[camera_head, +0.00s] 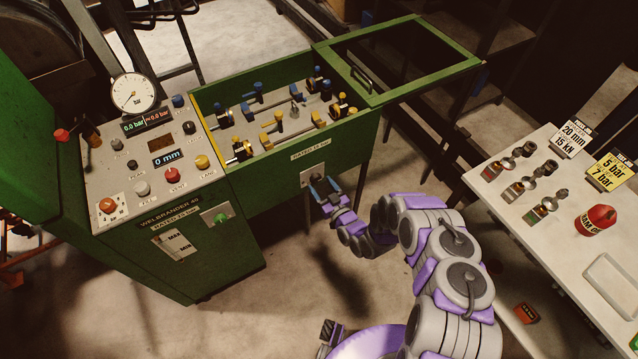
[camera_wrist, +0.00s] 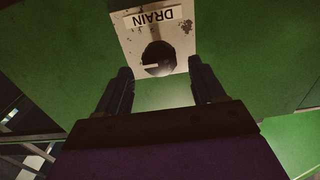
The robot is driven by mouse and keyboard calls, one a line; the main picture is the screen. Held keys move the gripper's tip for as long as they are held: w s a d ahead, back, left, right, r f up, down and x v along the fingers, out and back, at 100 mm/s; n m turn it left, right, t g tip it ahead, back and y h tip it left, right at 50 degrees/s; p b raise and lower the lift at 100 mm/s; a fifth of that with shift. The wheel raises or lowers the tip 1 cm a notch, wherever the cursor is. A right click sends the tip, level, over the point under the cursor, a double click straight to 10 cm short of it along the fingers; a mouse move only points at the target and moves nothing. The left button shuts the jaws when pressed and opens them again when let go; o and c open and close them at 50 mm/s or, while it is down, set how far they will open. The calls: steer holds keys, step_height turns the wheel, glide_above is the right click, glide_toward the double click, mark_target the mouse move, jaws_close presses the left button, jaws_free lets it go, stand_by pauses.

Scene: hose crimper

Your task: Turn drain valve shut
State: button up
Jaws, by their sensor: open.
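The drain valve shows in the wrist view as a dark round knob (camera_wrist: 158,60) with a pale bar mark, on a scuffed white plate (camera_wrist: 180,40) labelled DRAIN. The label appears upside down. In the head view the small plate (camera_head: 312,174) sits on the green front of the machine trough. My gripper (camera_head: 322,190) is at this plate, and in the wrist view its two dark fingers (camera_wrist: 162,92) stand apart, one on each side below the knob. I see nothing between them but the panel. Whether the fingertips touch the plate cannot be told.
A control panel (camera_head: 125,165) with a gauge (camera_head: 134,93) reading near zero stands left. A green knob (camera_head: 220,218) is on its front. The trough's framed lid (camera_head: 440,88) is open. A white table (camera_head: 500,200) with fittings and a red container (camera_head: 596,220) stands right.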

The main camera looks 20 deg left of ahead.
steer(key=shift+x, duration=1.1)
steer(key=shift+c, duration=0.2)
steer(key=c, duration=1)
